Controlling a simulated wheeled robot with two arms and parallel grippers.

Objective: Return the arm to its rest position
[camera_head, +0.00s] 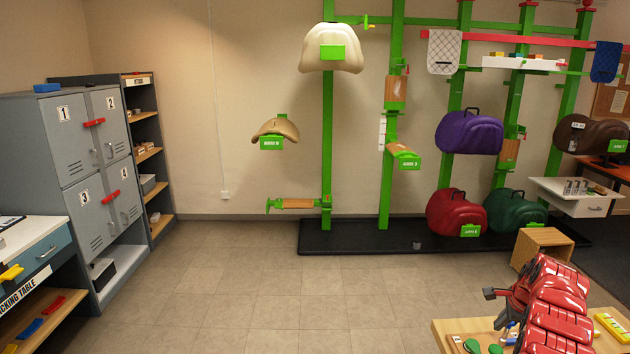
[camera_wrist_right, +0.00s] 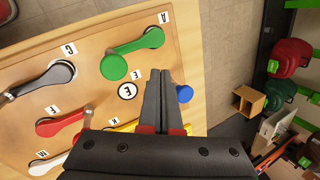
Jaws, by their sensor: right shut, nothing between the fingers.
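My right arm (camera_head: 555,310), with red segmented links, reaches in at the bottom right of the head view, over a wooden table. In the right wrist view, my right gripper (camera_wrist_right: 161,76) has its two dark fingers together with nothing between them. It is over the table, beside a green handle (camera_wrist_right: 128,62) and close to a blue knob (camera_wrist_right: 184,93). I cannot tell its exact height above the board. My left arm and gripper are not in view.
A board (camera_wrist_right: 30,112) carries lettered handles, including a black one (camera_wrist_right: 40,78) and a red one (camera_wrist_right: 60,124). Grey lockers (camera_head: 80,150) stand at the left. Green racks with saddles (camera_head: 330,50) line the back wall. The middle floor (camera_head: 270,290) is clear.

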